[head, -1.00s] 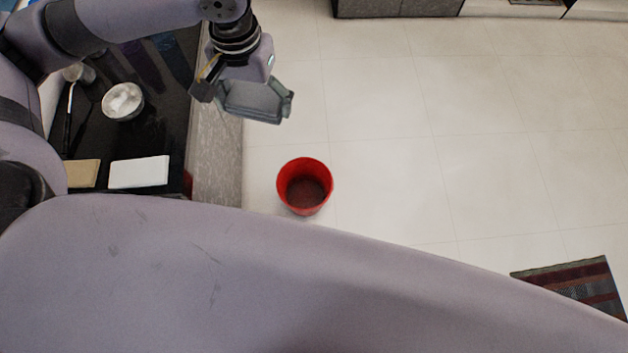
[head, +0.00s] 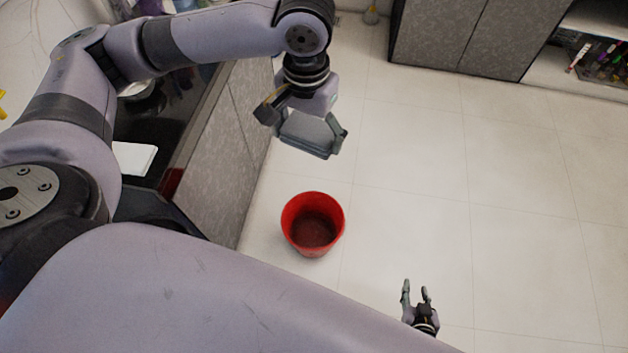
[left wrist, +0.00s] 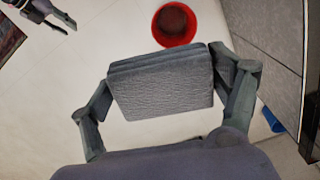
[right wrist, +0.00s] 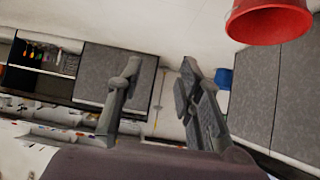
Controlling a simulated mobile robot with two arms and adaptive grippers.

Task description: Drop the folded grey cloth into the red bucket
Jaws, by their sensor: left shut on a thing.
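The folded grey cloth (head: 307,136) is held in my left gripper (head: 309,138), whose fingers press on its two sides. In the left wrist view the cloth (left wrist: 162,82) spans between the fingers, its layered edge toward the bucket. The red bucket (head: 313,224) stands on the floor, upright with its mouth up and dark inside. In the head view the cloth is above the bucket in the picture, apart from it. The bucket also shows in the left wrist view (left wrist: 175,24) and the right wrist view (right wrist: 268,22). My right gripper (head: 415,289) is open and empty, low at the right.
A counter with a grey stone side (head: 232,140) stands left of the bucket, with a white block (head: 133,158) on top. Grey cabinets (head: 455,38) stand at the back. A blue object (right wrist: 224,78) is on the floor. The tiled floor right of the bucket is clear.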

